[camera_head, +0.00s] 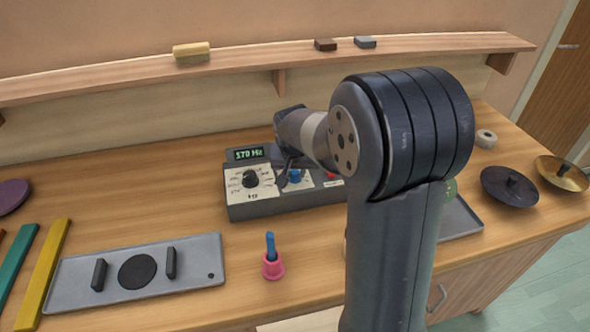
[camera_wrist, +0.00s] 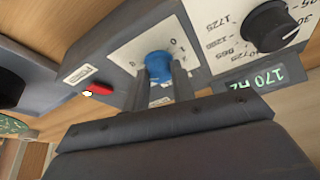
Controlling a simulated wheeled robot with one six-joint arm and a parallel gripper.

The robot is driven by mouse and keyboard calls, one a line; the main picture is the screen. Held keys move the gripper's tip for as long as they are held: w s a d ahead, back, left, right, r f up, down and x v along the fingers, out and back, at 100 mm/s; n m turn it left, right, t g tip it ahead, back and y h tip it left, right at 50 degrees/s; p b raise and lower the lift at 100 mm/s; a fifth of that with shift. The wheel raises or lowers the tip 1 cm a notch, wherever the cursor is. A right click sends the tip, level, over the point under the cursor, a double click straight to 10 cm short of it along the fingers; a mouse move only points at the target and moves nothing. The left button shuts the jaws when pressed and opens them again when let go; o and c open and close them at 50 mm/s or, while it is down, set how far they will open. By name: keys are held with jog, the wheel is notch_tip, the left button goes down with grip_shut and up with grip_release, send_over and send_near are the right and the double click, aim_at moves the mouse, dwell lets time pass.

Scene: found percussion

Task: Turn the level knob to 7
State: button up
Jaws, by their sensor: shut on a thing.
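The blue level knob (camera_head: 295,175) stands on a white scale plate on the grey control box (camera_head: 285,208). It also shows in the wrist view (camera_wrist: 158,64), between the fingertips of my gripper (camera_wrist: 161,80). My gripper is shut on the knob from above. Small digits are partly visible around the plate, but the fingers cover some of the scale and I cannot read where the knob points. In the head view my arm hides part of the box's right side.
A black knob (camera_head: 250,180) with a numbered dial sits beside it, under a display (camera_head: 249,154) reading 170 Hz. A red switch (camera_wrist: 98,88) is on the other side. A shelf runs behind.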

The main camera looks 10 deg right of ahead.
jog(key=shift+n, duration=0.4)
jog(key=shift+d+n+y, duration=0.2)
jog(key=shift+n+y, duration=0.4)
jog(key=shift+n, duration=0.6)
jog(key=shift+n+y+b, duration=0.35)
jog(key=shift+n+y, duration=0.25)
jog(key=shift+n, duration=0.7)
jog(key=o, duration=1)
jog(key=v, duration=1)
jog(key=shift+s+d+r, duration=0.1)
jog(key=shift+s+r, duration=0.1)
jog(key=shift+r, duration=0.15)
jog(key=shift+f, duration=0.1)
